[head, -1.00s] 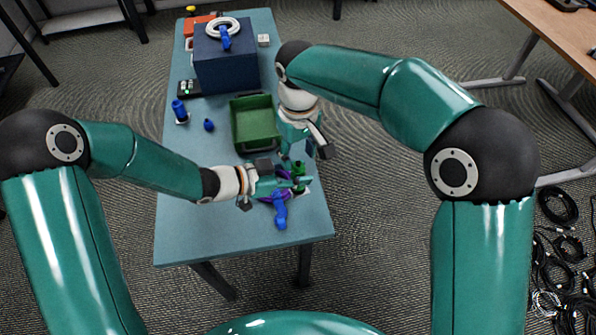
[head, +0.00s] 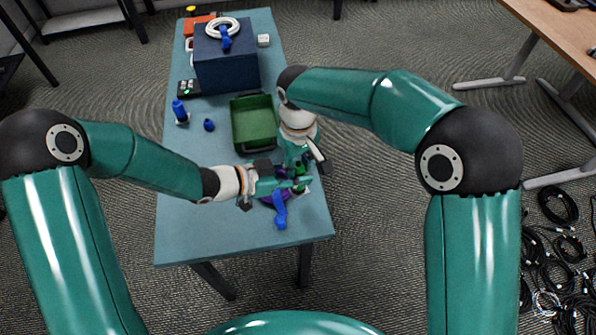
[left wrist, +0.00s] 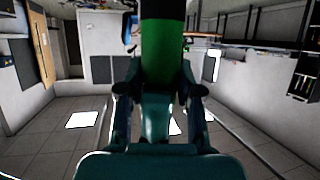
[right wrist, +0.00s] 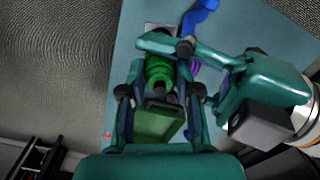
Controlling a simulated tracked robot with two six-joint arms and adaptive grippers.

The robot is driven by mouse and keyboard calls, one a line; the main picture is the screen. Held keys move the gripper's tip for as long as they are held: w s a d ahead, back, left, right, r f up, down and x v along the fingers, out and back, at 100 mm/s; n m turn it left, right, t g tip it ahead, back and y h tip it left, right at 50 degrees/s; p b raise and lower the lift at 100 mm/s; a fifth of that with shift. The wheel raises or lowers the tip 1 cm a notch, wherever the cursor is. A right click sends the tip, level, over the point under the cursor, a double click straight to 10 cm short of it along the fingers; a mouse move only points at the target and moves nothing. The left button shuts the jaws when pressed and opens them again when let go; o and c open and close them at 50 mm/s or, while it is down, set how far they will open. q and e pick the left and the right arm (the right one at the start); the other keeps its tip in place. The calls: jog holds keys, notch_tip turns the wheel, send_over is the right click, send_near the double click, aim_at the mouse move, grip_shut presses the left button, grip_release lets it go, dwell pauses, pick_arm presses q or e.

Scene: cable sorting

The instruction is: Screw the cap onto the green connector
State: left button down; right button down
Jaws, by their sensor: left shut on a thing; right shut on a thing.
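The green connector (left wrist: 163,55) is an upright bright green cylinder with a dark upper part, held in my left gripper (left wrist: 160,92). In the head view, my left gripper (head: 280,183) is low over the table's near right part. My right gripper (head: 297,168) meets it there from behind, directly at the green piece (head: 301,171). In the right wrist view, a ribbed green part (right wrist: 159,70) shows just ahead of my right gripper (right wrist: 160,93), beside the left fingers. My right gripper is shut on the cap, which is mostly hidden between the fingers.
A green bin (head: 234,128) stands behind the grippers. A blue connector (head: 280,212) and a purple one (head: 267,198) lie close under them. Blue pieces (head: 180,112) (head: 209,124) stand at left. A dark blue box (head: 226,70) bears a white cable coil. The table's near left is clear.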

jog(key=shift+m, duration=1.7)
jog(key=c, duration=0.8)
grip_release()
jog(key=shift+r, duration=2.25)
jog(key=shift+c, duration=0.6)
